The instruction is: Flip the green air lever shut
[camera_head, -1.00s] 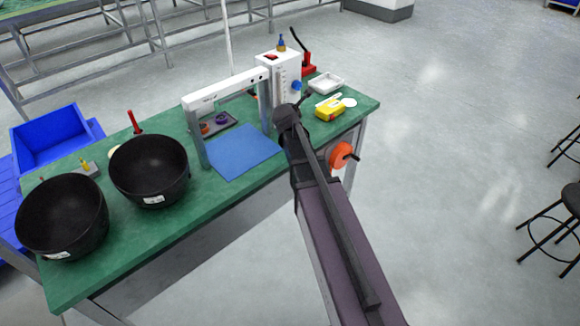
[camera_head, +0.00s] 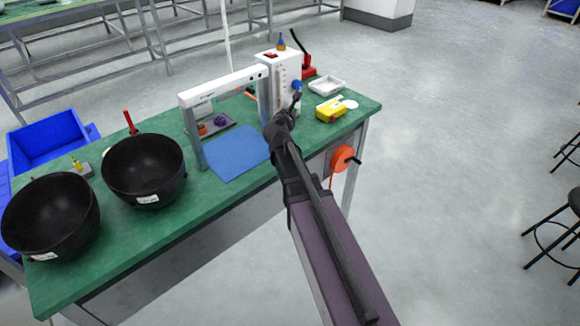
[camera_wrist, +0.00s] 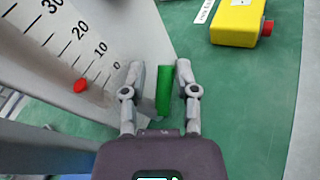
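The green air lever (camera_wrist: 164,90) is a short green bar in the wrist view, standing upright in the picture beside the white scale panel (camera_wrist: 95,40). My gripper (camera_wrist: 160,72) is open, with one finger on each side of the lever. A gap shows on both sides, wider at the left finger, though depth is hard to judge. In the head view my gripper (camera_head: 297,99) is at the front of the white box (camera_head: 281,78), just below its blue knob (camera_head: 297,84). The lever cannot be made out there, where my arm and gripper cover that spot.
A yellow box (camera_head: 330,110) and a white tray (camera_head: 327,85) lie right of my gripper. The white frame (camera_head: 225,87) over a blue mat (camera_head: 235,155) stands left. Two black bowls (camera_head: 145,168) sit further left. An orange reel (camera_head: 343,158) hangs at the table edge.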

